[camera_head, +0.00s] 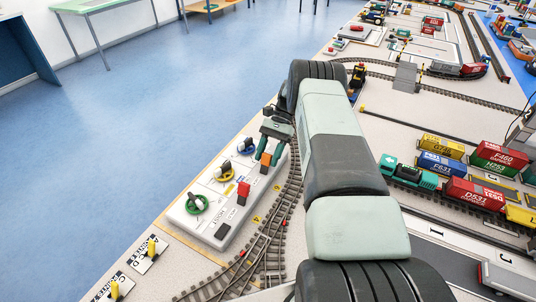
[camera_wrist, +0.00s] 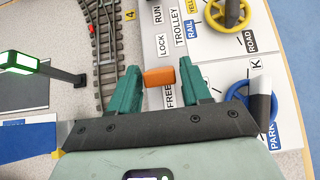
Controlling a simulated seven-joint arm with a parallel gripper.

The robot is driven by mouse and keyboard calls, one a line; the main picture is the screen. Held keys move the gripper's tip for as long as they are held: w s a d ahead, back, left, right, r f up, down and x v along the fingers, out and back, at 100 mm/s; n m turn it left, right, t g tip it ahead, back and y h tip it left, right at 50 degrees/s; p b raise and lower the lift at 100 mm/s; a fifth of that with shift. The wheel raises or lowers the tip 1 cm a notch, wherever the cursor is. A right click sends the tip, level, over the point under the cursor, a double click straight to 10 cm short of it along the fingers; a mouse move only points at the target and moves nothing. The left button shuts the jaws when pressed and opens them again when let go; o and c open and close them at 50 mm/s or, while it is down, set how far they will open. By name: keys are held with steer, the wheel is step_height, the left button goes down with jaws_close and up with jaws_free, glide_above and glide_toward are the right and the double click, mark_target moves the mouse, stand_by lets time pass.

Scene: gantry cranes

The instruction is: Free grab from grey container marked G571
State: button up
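My gripper (camera_wrist: 160,76) is over the white control panel (camera_head: 205,207) at the table's left edge. Its two green fingers stand on either side of an orange handle (camera_wrist: 160,77) and appear shut on it. The handle is by the word FREE, with LOCK farther up the panel in the wrist view. The handle also shows between the fingers in the head view (camera_head: 265,160). I cannot read G571 on any container. A grey block-like thing (camera_head: 508,281) is partly in view at the lower right of the head view, its marking unreadable.
A red handle (camera_head: 243,190), a green wheel (camera_head: 196,204) and a yellow wheel (camera_head: 223,172) are on the panel; a blue wheel (camera_wrist: 251,104) is close to my right finger. Tracks (camera_head: 272,246) run beside it. A train with a red D531 container (camera_head: 473,195) stands right.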

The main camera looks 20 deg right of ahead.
steer(key=shift+o, duration=0.7)
step_height(320, 180, up, 10)
stand_by(0.9)
